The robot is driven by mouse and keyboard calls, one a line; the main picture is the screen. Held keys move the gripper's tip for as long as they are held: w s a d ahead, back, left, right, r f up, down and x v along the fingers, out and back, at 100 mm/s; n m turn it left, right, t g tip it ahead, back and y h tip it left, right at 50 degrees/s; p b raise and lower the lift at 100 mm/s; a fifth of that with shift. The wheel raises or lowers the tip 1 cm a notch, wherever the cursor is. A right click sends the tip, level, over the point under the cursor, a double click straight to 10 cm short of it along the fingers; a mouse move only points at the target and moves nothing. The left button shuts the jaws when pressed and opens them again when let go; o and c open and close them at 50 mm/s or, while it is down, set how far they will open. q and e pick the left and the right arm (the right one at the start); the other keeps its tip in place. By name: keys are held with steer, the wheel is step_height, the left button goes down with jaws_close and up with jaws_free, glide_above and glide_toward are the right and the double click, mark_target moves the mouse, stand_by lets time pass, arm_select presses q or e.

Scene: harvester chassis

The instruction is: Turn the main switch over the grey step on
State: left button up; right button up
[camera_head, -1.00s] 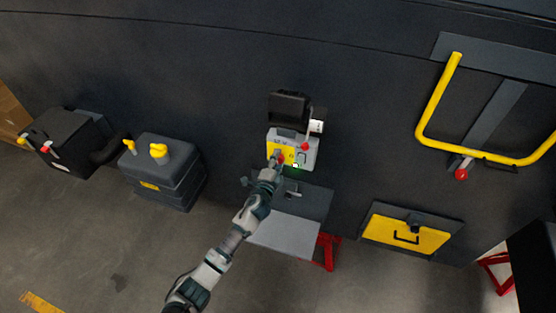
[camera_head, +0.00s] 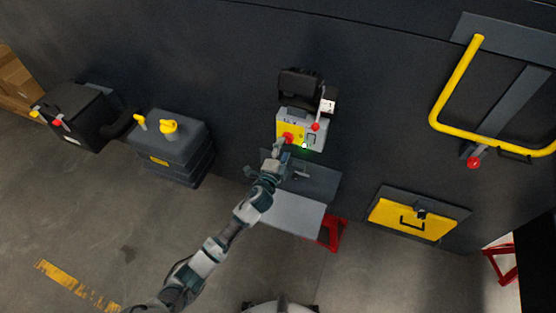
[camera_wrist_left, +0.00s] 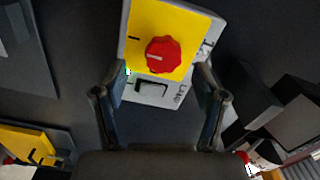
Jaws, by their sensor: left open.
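The main switch is a red knob (camera_head: 288,137) on a yellow plate (camera_head: 294,129) of a grey panel box on the dark chassis wall, above the grey step (camera_head: 297,215). In the left wrist view the knob (camera_wrist_left: 163,54) is straight ahead, with a pale mark on its left half. My left gripper (camera_head: 281,152) is just below and in front of the knob. In the wrist view its open fingers (camera_wrist_left: 163,80) stand left and right below the knob, with nothing between them. Whether they touch the panel cannot be told. My right gripper is not in view.
A red-tipped lever (camera_head: 316,127) and a green light (camera_head: 305,146) are on the panel's right side. A black open cover (camera_head: 300,84) is above. A rocker switch (camera_wrist_left: 152,88) sits below the knob. A yellow hatch (camera_head: 411,219) and yellow rail (camera_head: 455,84) are to the right.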

arm_select(q)
steer(key=v, duration=0.7)
steer(key=s+a+f+n+g+y, duration=0.2)
steer(key=a+f, duration=0.2)
steer(key=f, duration=0.8)
steer(key=s+a+f+n+g+y, duration=0.1)
steer(key=a+f+n+g, duration=0.2)
steer(key=f, duration=0.9)
steer(key=s+a+f+n+g+y, duration=0.1)
steer(key=s+a+f+n+g, duration=0.15)
steer(key=s+f, duration=0.5)
steer(key=s+a+f+n+g, duration=0.1)
steer(key=s+a+f, duration=0.3)
steer(key=f, duration=0.6)
steer(key=s+a+f+n+g+y, duration=0.1)
steer(key=s+a+f+n+g, duration=0.1)
steer(key=s+f, duration=0.5)
steer(key=s+a+f+n+g, duration=0.2)
steer(key=s+f, duration=0.3)
steer(key=s, duration=0.5)
steer(key=s+a+f+n+g, duration=0.1)
steer(key=s+f+n+g, duration=0.1)
steer(key=s, duration=0.9)
steer(key=s+a+f+n+g, duration=0.1)
steer(key=s+f, duration=0.3)
steer(key=s, duration=0.7)
steer(key=shift+s+a+n+g+y, duration=0.35)
steer(key=shift+a+n, duration=0.1)
steer(key=shift+a, duration=0.2)
